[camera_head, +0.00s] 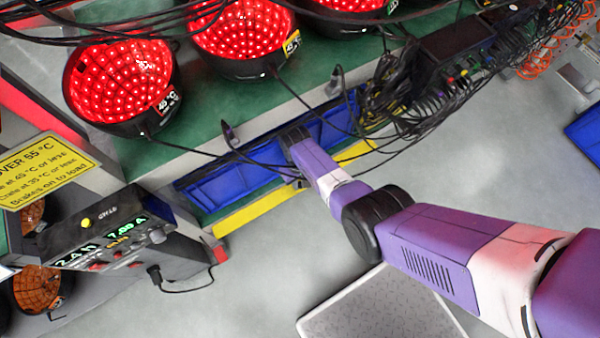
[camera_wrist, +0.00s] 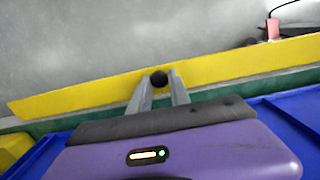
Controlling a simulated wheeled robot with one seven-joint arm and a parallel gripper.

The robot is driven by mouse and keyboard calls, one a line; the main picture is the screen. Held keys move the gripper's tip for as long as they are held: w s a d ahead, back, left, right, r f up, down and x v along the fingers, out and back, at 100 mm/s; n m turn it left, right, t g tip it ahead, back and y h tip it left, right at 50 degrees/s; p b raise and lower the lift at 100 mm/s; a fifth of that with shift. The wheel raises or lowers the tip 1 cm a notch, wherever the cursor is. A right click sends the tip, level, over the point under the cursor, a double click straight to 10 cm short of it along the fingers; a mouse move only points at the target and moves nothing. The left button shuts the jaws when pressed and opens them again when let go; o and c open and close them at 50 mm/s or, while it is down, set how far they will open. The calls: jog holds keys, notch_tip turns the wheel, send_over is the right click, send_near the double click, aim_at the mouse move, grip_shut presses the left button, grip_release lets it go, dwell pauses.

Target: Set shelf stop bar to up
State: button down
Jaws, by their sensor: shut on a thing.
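The shelf stop bar (camera_wrist: 80,98) is a long yellow strip that crosses the wrist view, with a small black knob (camera_wrist: 159,78) near its middle. The two grey fingers of my gripper (camera_wrist: 158,86) close in on the knob from both sides and hold it. In the head view, the yellow bar (camera_head: 252,211) runs along the shelf's front edge, below the blue bins. My arm hides part of it there, and the fingertips cannot be made out in that view.
Blue bins (camera_head: 225,184) stand behind the bar on the green shelf (camera_head: 205,135). Black cables hang across the bins and near my arm. Red-lit round lamps (camera_head: 120,80) sit above. A meter box (camera_head: 105,238) and a yellow sign (camera_head: 42,168) are at left.

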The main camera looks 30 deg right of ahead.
jog(key=shift+f, duration=0.1)
jog(key=c, duration=1.2)
grip_release()
jog(key=shift+c, duration=0.2)
jog(key=shift+s, duration=0.1)
